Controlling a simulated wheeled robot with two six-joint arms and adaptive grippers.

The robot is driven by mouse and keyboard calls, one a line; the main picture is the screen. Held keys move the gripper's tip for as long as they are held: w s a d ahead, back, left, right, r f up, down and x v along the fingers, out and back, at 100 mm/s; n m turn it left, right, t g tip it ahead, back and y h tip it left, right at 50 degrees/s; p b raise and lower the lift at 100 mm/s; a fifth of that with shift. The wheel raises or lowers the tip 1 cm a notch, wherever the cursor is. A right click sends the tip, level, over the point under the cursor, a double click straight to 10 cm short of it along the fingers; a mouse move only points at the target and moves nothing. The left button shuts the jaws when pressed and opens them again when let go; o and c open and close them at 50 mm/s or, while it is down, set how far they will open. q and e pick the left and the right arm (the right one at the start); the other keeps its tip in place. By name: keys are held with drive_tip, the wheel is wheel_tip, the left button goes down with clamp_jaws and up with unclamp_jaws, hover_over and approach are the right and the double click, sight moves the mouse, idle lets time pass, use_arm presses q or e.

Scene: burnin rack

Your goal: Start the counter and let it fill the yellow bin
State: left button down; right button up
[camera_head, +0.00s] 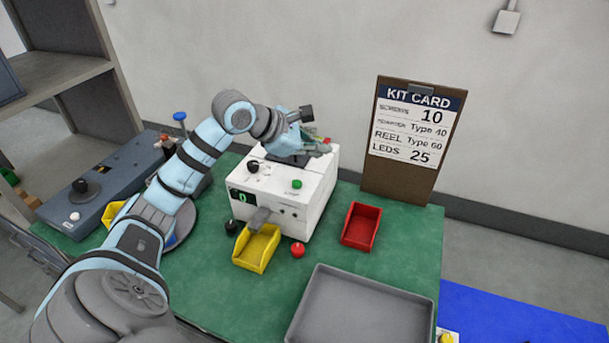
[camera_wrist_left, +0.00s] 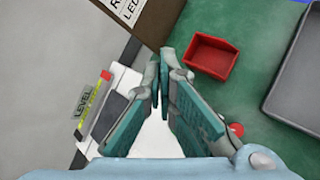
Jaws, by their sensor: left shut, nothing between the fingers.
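The counter is a white box (camera_head: 312,200) on the green table, with a green button (camera_head: 297,184) and a black knob (camera_head: 253,167) on its top. Its small display (camera_head: 243,197) shows a green digit that looks like 0. The yellow bin (camera_head: 257,249) stands in front of it under a grey chute (camera_head: 259,218); its inside looks empty. My left gripper (camera_head: 322,149) is shut and empty above the back right of the counter. In the left wrist view its fingers (camera_wrist_left: 163,88) meet over the white box. My right gripper is in neither view.
A red bin (camera_head: 361,226) stands right of the counter, and a grey tray (camera_head: 362,308) lies at the front. A kit card board (camera_head: 412,140) stands behind. A red knob (camera_head: 297,250) and black knob (camera_head: 231,227) flank the yellow bin. A grey control box (camera_head: 105,190) is at left.

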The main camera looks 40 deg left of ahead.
sight(299, 184)
use_arm(q)
drive_tip(key=a, duration=0.1)
drive_tip(key=s+a+y, duration=0.1)
drive_tip(key=a, duration=0.1)
drive_tip(key=a+r+y, duration=0.1)
drive_tip(key=shift+s+a, duration=0.25)
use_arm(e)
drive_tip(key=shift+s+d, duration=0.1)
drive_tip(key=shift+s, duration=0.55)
use_arm(q)
drive_tip(key=shift+f, duration=0.1)
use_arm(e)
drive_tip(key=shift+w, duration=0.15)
use_arm(q)
wheel_tip(299, 184, down, 9)
drive_tip(key=b, duration=0.7)
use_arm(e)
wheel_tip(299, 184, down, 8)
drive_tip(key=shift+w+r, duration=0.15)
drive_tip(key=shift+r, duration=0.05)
use_arm(q)
drive_tip(key=shift+f+b, duration=0.3)
drive_tip(key=shift+b, duration=0.3)
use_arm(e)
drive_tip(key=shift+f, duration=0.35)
